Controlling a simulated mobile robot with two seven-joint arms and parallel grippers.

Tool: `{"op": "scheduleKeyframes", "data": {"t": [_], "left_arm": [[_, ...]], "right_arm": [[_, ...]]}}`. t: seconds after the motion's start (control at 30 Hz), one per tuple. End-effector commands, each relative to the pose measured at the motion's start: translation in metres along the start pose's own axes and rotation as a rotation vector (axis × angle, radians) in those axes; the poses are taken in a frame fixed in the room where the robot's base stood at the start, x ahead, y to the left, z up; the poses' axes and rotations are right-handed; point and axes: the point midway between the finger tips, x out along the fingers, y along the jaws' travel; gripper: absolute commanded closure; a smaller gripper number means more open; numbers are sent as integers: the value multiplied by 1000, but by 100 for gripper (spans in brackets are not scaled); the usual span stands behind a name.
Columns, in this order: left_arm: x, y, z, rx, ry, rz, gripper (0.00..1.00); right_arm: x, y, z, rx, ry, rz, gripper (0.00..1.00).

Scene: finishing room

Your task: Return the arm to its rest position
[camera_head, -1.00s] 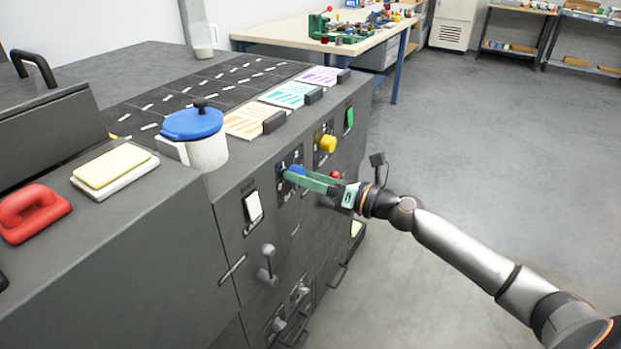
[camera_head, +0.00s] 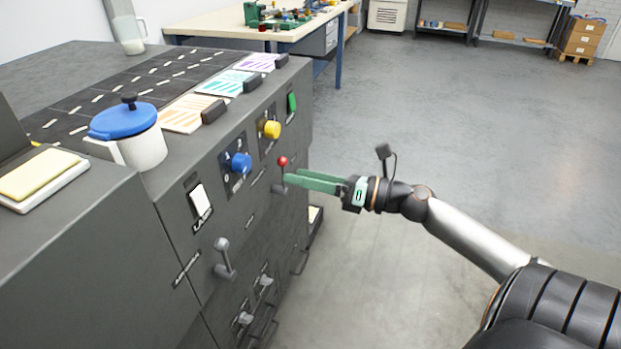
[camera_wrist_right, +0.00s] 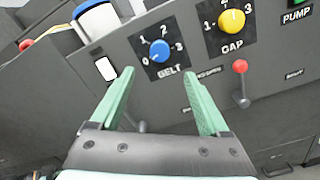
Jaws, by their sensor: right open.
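My right gripper (camera_head: 287,179) has green fingers and is held in front of the grey machine's control panel (camera_head: 230,205). In the wrist view the right gripper (camera_wrist_right: 163,95) is open, with nothing between its fingers. The blue BELT knob (camera_head: 241,163) is clear of the fingers; it also shows in the wrist view (camera_wrist_right: 160,51), beyond the fingertips. The yellow GAP knob (camera_head: 271,129) sits to its right on the panel. In the head view the fingers overlap the area just below a red-tipped lever (camera_head: 282,161); contact cannot be told. My left gripper does not show.
A white LAMP switch (camera_head: 199,198), a grey lever (camera_head: 224,258) and a green PUMP button (camera_head: 291,103) are on the panel. A blue-lidded white pot (camera_head: 140,135) stands on the machine top. A workbench (camera_head: 250,29) is behind. The floor (camera_head: 430,120) to the right is open.

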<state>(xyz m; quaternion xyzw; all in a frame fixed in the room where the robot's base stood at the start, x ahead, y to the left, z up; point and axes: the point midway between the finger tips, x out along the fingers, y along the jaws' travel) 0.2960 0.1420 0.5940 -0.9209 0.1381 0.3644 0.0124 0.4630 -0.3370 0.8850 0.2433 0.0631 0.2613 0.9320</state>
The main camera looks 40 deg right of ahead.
Motion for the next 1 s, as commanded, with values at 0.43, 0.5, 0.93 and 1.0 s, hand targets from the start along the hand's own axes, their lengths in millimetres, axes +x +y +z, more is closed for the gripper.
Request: {"op": "scheduleKeyframes", "data": {"t": [0.43,0.5,0.93,1.0], "left_arm": [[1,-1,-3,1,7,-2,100],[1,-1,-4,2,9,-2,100],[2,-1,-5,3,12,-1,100],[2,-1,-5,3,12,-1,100]], "right_arm": [[-11,0,0,-1,0,0,21],[-11,0,0,-1,0,0,21],[-11,-8,-28,316,-93,-53,21],[-14,-17,-57,614,-175,-113,21]]}}
